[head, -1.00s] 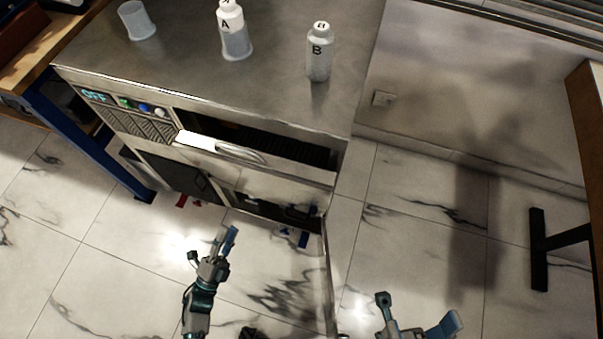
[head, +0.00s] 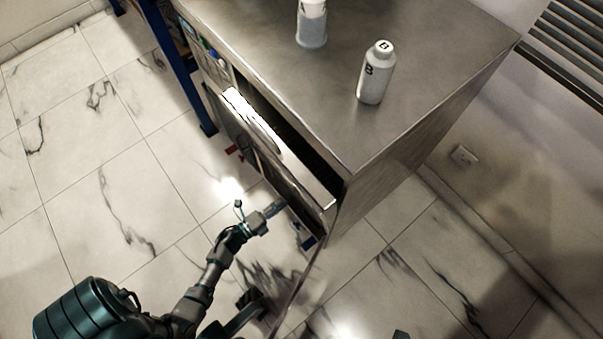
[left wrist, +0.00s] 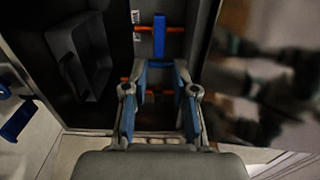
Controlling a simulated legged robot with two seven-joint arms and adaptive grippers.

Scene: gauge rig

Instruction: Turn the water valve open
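In the left wrist view, a blue lever valve (left wrist: 159,36) sits on a horizontal red pipe in a dark recess, its lever upright across the pipe. A second orange-red pipe (left wrist: 152,98) runs lower, partly behind my fingers; any lever on it is hidden. In the head view, my left gripper (head: 277,209) reaches the cabinet's low front. Only a dark bit, perhaps my right gripper (head: 400,335), shows.
The steel cabinet (head: 440,60) has an open drawer (head: 262,128) above my left gripper. Bottle B (head: 376,75) and another white bottle (head: 312,28) stand on top. A blue handle (head: 307,243) juts from the lower front. Marble floor is clear at left.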

